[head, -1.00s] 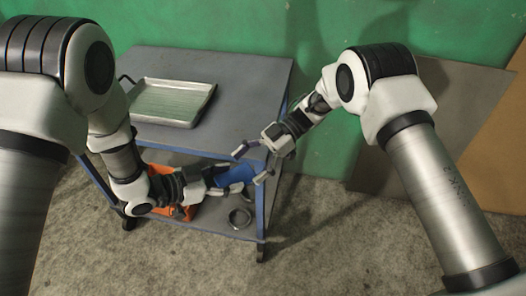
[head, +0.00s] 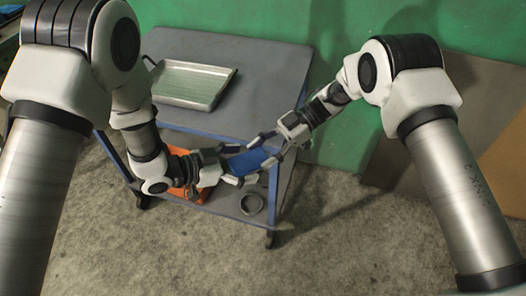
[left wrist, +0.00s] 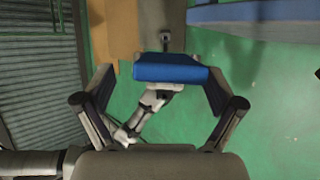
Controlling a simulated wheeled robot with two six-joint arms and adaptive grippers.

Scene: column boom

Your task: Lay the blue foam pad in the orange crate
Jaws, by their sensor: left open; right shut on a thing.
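The blue foam pad (head: 250,161) is held in the air in front of the cart by my right gripper (head: 264,153), which is shut on its right part. My left gripper (head: 240,165) is open at the pad's left end. In the left wrist view, the pad (left wrist: 170,73) lies between the spread fingers of my left gripper (left wrist: 159,82), with a gap on the left; whether the right finger touches it I cannot tell. The orange crate (head: 179,153) stands on the cart's lower shelf, mostly hidden behind my left forearm and gripper.
The grey-topped cart (head: 270,75) has blue edges and legs. A metal tray (head: 195,86) lies on its top, at the left. A dark ring-like item (head: 252,203) sits on the lower shelf, right of the crate. A green wall stands behind; the concrete floor in front is clear.

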